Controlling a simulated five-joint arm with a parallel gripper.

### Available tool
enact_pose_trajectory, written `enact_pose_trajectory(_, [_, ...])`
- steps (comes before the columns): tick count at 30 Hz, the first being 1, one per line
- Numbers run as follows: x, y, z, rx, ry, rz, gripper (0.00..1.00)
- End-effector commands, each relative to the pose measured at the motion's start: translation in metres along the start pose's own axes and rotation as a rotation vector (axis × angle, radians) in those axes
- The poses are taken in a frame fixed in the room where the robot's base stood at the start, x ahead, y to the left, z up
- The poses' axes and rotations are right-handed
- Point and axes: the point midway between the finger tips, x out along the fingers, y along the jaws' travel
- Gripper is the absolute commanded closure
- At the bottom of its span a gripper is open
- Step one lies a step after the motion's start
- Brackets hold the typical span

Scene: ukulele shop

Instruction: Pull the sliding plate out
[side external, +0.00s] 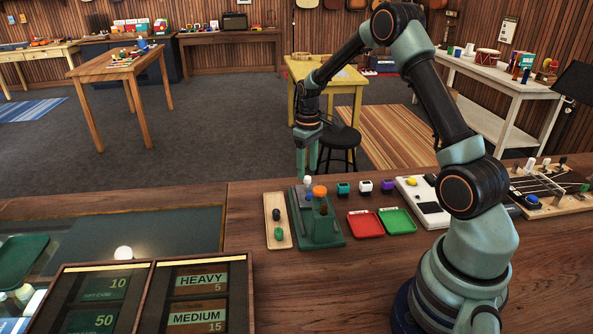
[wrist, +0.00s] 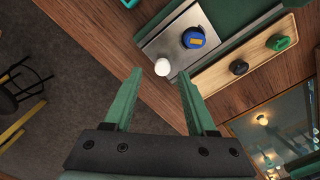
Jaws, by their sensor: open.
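The sliding plate (wrist: 166,42) is a flat grey metal plate set in a green base (side external: 331,241). A small white knob (wrist: 162,68) stands near the plate's outer corner; it also shows in the side view (side external: 307,181). A round blue piece with a yellow mark (wrist: 193,38) sits on the plate. My gripper (side external: 307,172) points down just above the white knob. In the wrist view my gripper (wrist: 160,77) is open and empty, with the knob in line with the gap between its fingertips. I cannot tell whether the knob is between the fingers in depth.
A wooden strip with black and green knobs (side external: 279,243) lies left of the base. An orange-topped part (side external: 320,191) rises from the base. Red (side external: 365,225) and green (side external: 397,221) trays sit to its right. The counter's back edge is close behind the base.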

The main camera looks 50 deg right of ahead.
Motion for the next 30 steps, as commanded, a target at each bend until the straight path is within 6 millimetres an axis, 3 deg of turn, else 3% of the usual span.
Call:
enact_pose_trajectory(6, [-0.048,0.001,-0.001,0.0,0.007,0.003,0.43])
enact_pose_trajectory(13, [-0.085,0.001,-0.001,0.001,0.006,0.003,0.43])
enact_pose_trajectory(18, [-0.097,0.001,-0.001,0.001,0.004,0.002,0.43])
enact_pose_trajectory(30, [-0.101,-0.001,0.0,0.0,0.007,0.003,0.43])
